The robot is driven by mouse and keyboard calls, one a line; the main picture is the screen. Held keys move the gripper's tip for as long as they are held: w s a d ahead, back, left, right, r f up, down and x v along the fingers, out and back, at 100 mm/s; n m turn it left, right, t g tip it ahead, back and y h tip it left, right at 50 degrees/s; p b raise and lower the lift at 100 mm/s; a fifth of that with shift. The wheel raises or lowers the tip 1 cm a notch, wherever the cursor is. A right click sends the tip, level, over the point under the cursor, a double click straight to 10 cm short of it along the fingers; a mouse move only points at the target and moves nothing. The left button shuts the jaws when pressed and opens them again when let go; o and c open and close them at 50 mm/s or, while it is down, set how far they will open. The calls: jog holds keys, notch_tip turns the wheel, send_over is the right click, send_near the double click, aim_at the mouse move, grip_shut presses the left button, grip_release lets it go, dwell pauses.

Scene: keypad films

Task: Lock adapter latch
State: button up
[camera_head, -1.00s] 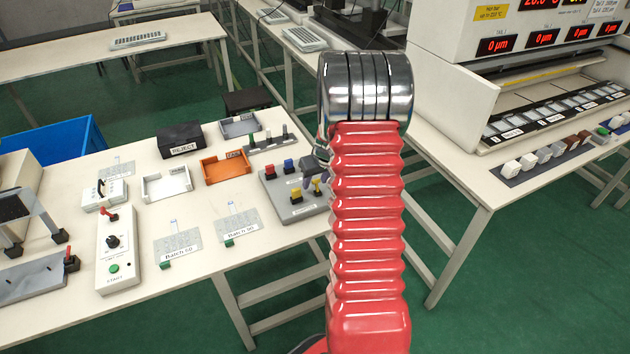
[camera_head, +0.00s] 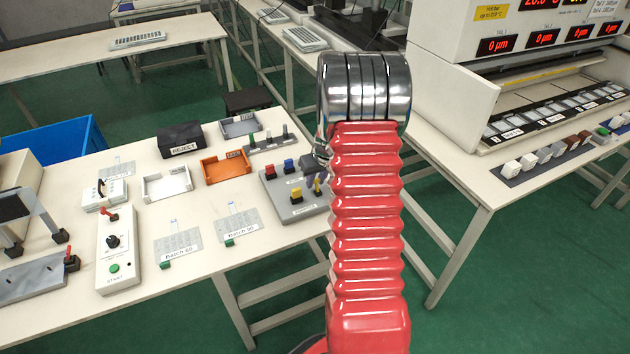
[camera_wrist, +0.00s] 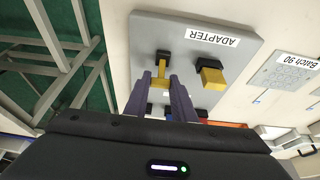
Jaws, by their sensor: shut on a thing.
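The grey adapter plate (camera_head: 311,209) lies at the right end of the left table. In the wrist view the plate (camera_wrist: 185,58) carries an upside-down ADAPTER label. It bears two yellow latches with black ends. One yellow latch (camera_wrist: 161,98) stands between the purple fingers of my gripper (camera_wrist: 161,76), which is shut on it. The other yellow latch (camera_wrist: 211,78) is to its right and free. In the head view my gripper is largely hidden behind my red arm, and the held latch shows only partly beside it.
Red and blue blocks (camera_head: 289,166) sit on the plate's far part. An orange tray (camera_head: 226,170), a white tray (camera_head: 166,185) and a black REJECT box (camera_head: 180,140) stand to the left. Batch cards (camera_head: 237,225) lie nearby. A second table (camera_head: 450,178) is at right.

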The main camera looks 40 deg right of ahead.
jog(key=shift+w, duration=0.2)
jog(key=shift+w+f+g+y, duration=0.2)
jog(key=shift+g+y, duration=0.1)
jog(key=shift+g, duration=0.5)
jog(key=o, duration=1.1)
jog(key=shift+c, duration=0.2)
jog(key=shift+d+r, duration=0.1)
jog(key=shift+r, duration=0.1)
jog(key=v, duration=1.3)
jog(key=shift+r, duration=0.25)
